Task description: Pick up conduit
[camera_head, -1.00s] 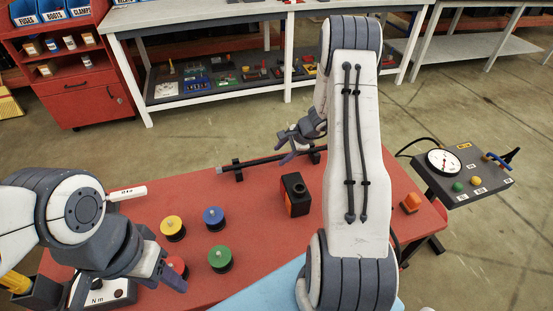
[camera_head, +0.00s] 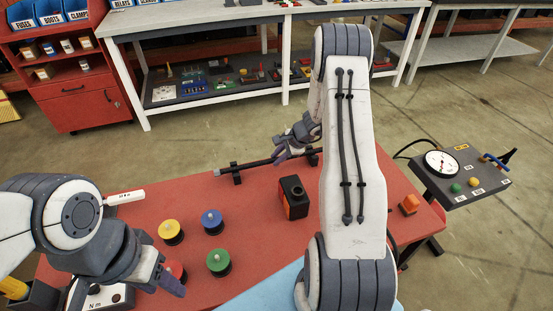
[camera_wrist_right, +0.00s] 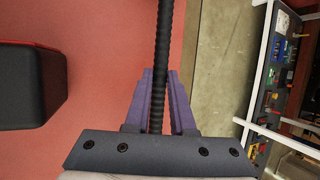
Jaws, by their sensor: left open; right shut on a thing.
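The conduit (camera_head: 247,164) is a thin black ribbed rod near the far edge of the red table, lying across small black holders. In the right wrist view the conduit (camera_wrist_right: 163,60) runs lengthwise between the purple fingers of my right gripper (camera_wrist_right: 160,102). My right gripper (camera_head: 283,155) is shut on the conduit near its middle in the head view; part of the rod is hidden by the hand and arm. My left gripper (camera_head: 170,275) is open and empty, low over the table's front left, beside the red knob.
The red table (camera_head: 255,210) holds a black and orange box (camera_head: 294,197), a yellow knob (camera_head: 171,231), a blue knob (camera_head: 212,221), a green knob (camera_head: 219,262), a red knob (camera_head: 175,270) and an orange block (camera_head: 409,203). A gauge panel (camera_head: 460,175) stands at the right.

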